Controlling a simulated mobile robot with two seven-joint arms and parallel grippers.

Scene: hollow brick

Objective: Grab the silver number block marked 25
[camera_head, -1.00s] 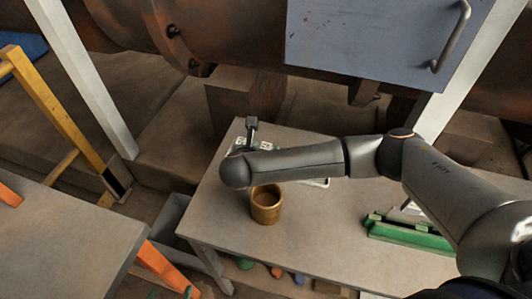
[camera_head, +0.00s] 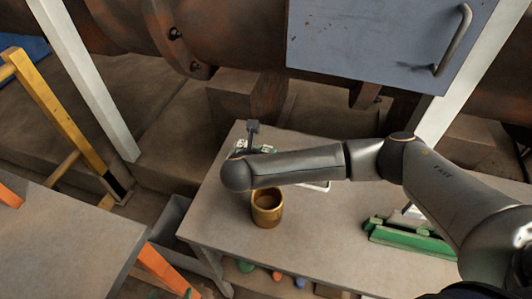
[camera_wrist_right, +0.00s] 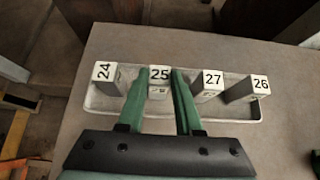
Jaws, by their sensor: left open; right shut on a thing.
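The silver block marked 25 (camera_wrist_right: 160,73) stands upright in a shallow silver tray (camera_wrist_right: 236,111) in the right wrist view. My right gripper (camera_wrist_right: 163,80) has its green fingers on either side of it, shut on it. Blocks marked 24 (camera_wrist_right: 104,71), 27 (camera_wrist_right: 212,79) and 26 (camera_wrist_right: 260,83) stand in the same tray. In the head view my right arm hides most of the tray and the gripper's fingers. My left gripper is not in view.
A brass-coloured cup (camera_head: 267,208) stands on the table (camera_head: 330,235) near the arm. A green rack-like object (camera_head: 410,236) lies to the right. Another table (camera_head: 60,245) is at the lower left. The table's front middle is clear.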

